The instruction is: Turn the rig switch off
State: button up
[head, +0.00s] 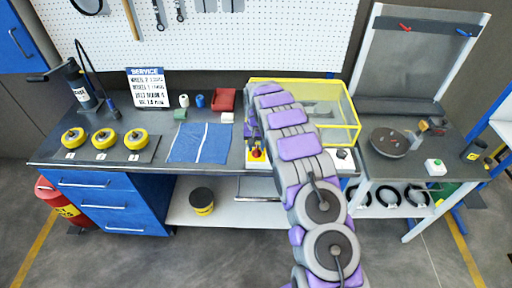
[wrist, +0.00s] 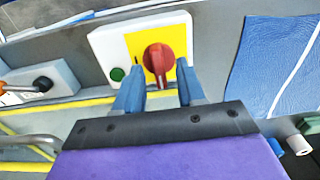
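The rig switch is a red rotary knob (wrist: 158,63) on a yellow plate, set in a white box (wrist: 110,41) with a green button (wrist: 117,74). The knob's grip bar looks roughly upright in the wrist view. My gripper (wrist: 160,70) is open, with one blue finger on each side of the knob; I cannot tell whether either finger touches it. In the head view the red knob (head: 257,153) shows at the bench's front edge, partly hidden by my arm, which also hides the gripper.
A yellow-framed clear enclosure (head: 345,108) stands behind the arm. A blue mat (head: 201,143) and several yellow rolls (head: 104,139) lie to the left. A white box with a black knob (wrist: 42,84) sits beside the switch. A side table (head: 400,167) stands at the right.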

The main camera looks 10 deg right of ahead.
notch_tip(320, 180, up, 16)
jog(key=shift+p, duration=0.3)
dwell(0.4)
jog(key=s+d+r+b, duration=0.15)
jog(key=s+r, duration=0.25)
jog(key=s, duration=0.7)
jog(key=s+d+r+b, duration=0.15)
jog(key=s+r, duration=0.35)
jog(key=s, duration=0.6)
jog(key=s+f+n+g+b, duration=0.1)
jog(key=s+f+b, duration=0.1)
jog(key=s, duration=1.3)
jog(key=s+a+f+n+b, duration=0.1)
jog(key=s+f, duration=0.3)
jog(key=s, duration=1.2)
jog(key=shift+s+a+f+g+b, duration=0.15)
jog(key=shift+s+f+g+b, duration=0.1)
jog(key=shift+g+b, duration=0.2)
